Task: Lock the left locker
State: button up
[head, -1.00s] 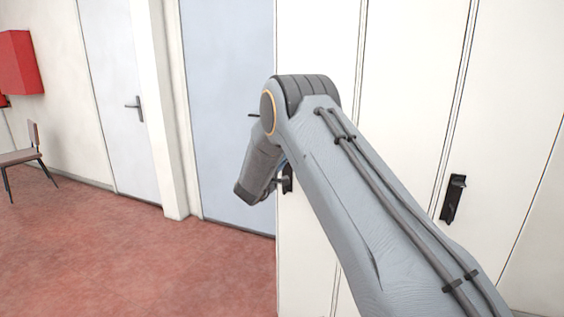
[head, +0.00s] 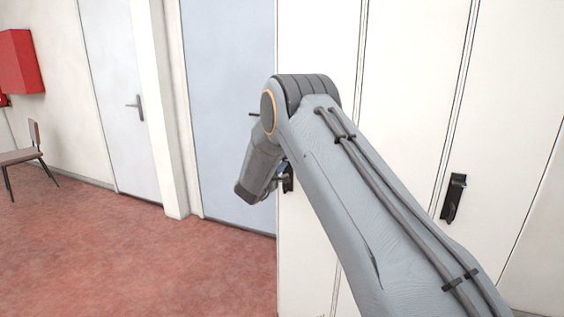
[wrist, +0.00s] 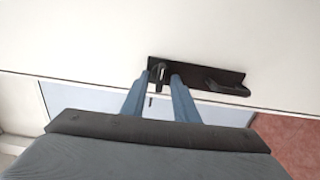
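The left locker (head: 318,60) is a tall white door, flat and apparently closed. Its black lock plate (head: 288,178) is mostly hidden behind my arm in the head view. In the wrist view the plate (wrist: 200,75) carries a small dark turn piece (wrist: 157,71) and a black lever handle (wrist: 228,86). My gripper (wrist: 161,77) is at the plate with its two blue fingers apart, one on each side of the turn piece. A gap shows beside the right finger; I cannot tell whether the left finger touches the piece.
Another white locker with a black handle (head: 453,199) stands to the right. A blue-grey door (head: 228,110) and a white door (head: 120,90) are to the left. A chair (head: 25,155) and red box (head: 20,62) are farther left. The red floor (head: 120,255) is clear.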

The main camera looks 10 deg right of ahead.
jog(key=b+v, duration=0.2)
jog(key=v, duration=0.5)
jog(key=shift+s+a, duration=0.25)
jog(key=shift+s, duration=0.1)
jog(key=s+d+f+m+g+y, duration=0.2)
jog(key=s+f+m+g+y, duration=0.1)
jog(key=s, duration=1.3)
jog(key=s+d+f+m+g+y, duration=0.1)
jog(key=s+f+m+g+y, duration=0.2)
jog(key=s, duration=1.2)
jog(key=s+d+f+m+g+y, duration=0.2)
jog(key=s+g, duration=0.6)
jog(key=s, duration=0.8)
jog(key=f+m+y, duration=0.1)
jog(key=f+m, duration=0.1)
jog(key=m, duration=0.1)
jog(key=shift+s+d+m+y, duration=0.3)
jog(key=shift+s+d, duration=0.05)
